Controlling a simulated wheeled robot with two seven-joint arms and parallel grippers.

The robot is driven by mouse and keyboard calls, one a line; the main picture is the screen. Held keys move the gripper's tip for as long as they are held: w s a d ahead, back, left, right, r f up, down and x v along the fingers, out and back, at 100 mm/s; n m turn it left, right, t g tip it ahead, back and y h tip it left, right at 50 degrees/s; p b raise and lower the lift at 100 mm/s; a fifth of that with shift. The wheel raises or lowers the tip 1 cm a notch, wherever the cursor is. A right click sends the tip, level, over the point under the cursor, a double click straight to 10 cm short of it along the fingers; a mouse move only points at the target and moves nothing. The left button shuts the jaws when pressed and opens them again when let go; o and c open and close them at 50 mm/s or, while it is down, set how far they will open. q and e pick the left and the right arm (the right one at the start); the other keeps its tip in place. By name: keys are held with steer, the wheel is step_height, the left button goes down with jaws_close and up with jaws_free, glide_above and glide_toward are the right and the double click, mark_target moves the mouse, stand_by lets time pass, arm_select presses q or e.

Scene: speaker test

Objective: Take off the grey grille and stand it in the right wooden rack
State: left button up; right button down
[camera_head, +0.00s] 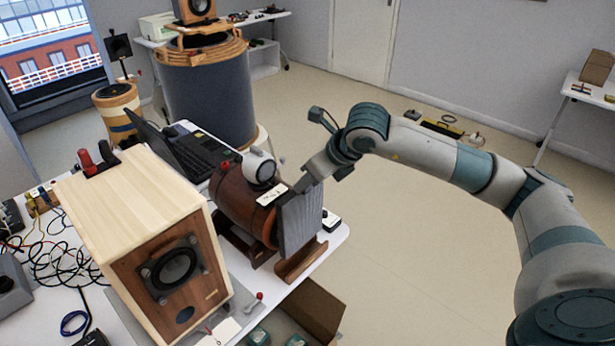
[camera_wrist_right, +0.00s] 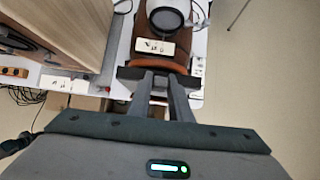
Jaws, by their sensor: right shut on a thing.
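The grey grille (camera_head: 299,222) is an upright ribbed panel at the front end of a brown wooden cylinder speaker (camera_head: 238,200). My right gripper (camera_head: 304,185) is at the grille's top edge, shut on it. In the right wrist view the two fingers (camera_wrist_right: 160,82) come together at the grille's dark edge (camera_wrist_right: 128,74). I cannot tell whether the grille still touches the speaker's orange rim (camera_head: 270,229). A low wooden piece (camera_head: 301,262), possibly a rack, lies below the grille at the table's edge. My left gripper is not in view.
A large pale wooden box speaker (camera_head: 125,215) stands left on the white table, with a laptop (camera_head: 180,150) behind. A white round device (camera_head: 259,166) sits on the cylinder. An open cardboard box (camera_head: 315,308) is below the table edge.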

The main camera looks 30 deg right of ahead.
mark_target(308, 193)
step_height(308, 193, down, 3)
steer(key=shift+r+b, duration=0.2)
steer(key=shift+b, duration=0.25)
steer(key=shift+f+b, duration=0.8)
steer(key=shift+b, duration=0.2)
steer(key=shift+f+b, duration=0.1)
steer(key=shift+b, duration=0.3)
steer(key=shift+d+f, duration=0.15)
steer(key=shift+d, duration=0.1)
stand_by(0.3)
